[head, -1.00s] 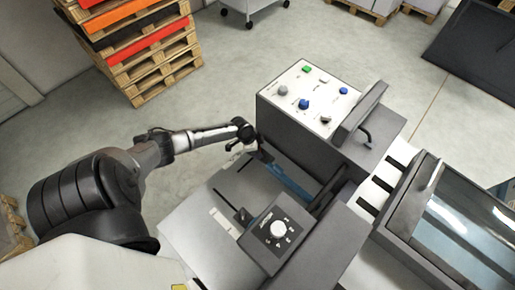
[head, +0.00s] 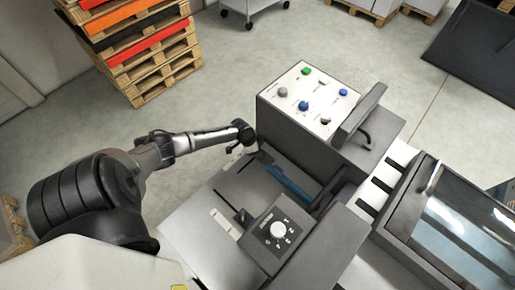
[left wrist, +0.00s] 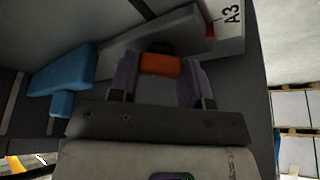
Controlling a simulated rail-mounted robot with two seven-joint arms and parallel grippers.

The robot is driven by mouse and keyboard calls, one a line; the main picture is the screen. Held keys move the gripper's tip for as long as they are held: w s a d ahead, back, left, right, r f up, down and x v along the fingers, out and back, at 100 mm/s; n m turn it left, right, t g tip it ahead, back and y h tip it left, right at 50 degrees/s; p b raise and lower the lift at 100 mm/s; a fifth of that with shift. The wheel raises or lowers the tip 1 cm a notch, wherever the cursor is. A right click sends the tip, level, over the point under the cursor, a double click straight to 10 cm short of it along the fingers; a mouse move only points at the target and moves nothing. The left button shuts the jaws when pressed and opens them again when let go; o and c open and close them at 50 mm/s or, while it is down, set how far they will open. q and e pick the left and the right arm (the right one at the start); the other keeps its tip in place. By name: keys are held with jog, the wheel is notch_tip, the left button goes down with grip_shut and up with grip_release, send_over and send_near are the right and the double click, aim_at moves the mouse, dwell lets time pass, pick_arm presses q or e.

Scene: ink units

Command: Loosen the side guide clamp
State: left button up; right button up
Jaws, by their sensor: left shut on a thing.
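My left gripper (left wrist: 160,78) has its two dark fingers on either side of an orange clamp piece (left wrist: 161,65) and is shut on it. The orange piece sits against a grey side guide (left wrist: 150,38) on the machine's feed table. In the head view my left arm reaches in from the left and its wrist (head: 243,133) is at the feed table's (head: 210,212) far left edge. The fingers and the clamp cannot be made out there. My right gripper is not in view.
A control panel (head: 310,98) with knobs stands behind the table. A dial unit (head: 277,231) is in front. Stacked pallets (head: 150,60) are at back left.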

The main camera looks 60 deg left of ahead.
pick_arm(q)
jog(key=n+y+p, duration=0.1)
jog(key=n+p, duration=0.1)
jog(key=p, duration=0.1)
jog(key=n+y+p, duration=0.1)
jog(key=n+p, duration=0.4)
jog(key=p, duration=0.1)
jog(key=shift+d+r+n+y, duration=0.25)
jog(key=shift+d+n+y, duration=0.05)
jog(key=shift+n+y, duration=0.1)
jog(key=shift+d+n+y+p, duration=0.1)
jog(key=shift+n+y+p, duration=0.3)
jog(key=shift+n+p, duration=0.35)
jog(key=shift+f+n+y+p, duration=0.1)
jog(key=shift+n+y+p, duration=0.25)
jog(key=shift+n, duration=0.6)
jog(key=shift+w+f+n+g, duration=0.1)
jog(key=shift+n+g, duration=0.2)
jog(key=shift+n, duration=0.6)
jog(key=shift+n+g+y, duration=0.3)
jog(key=shift+n+y, duration=0.25)
jog(key=shift+n, duration=0.55)
jog(key=shift+n+g, duration=0.3)
jog(key=shift+n, duration=0.8)
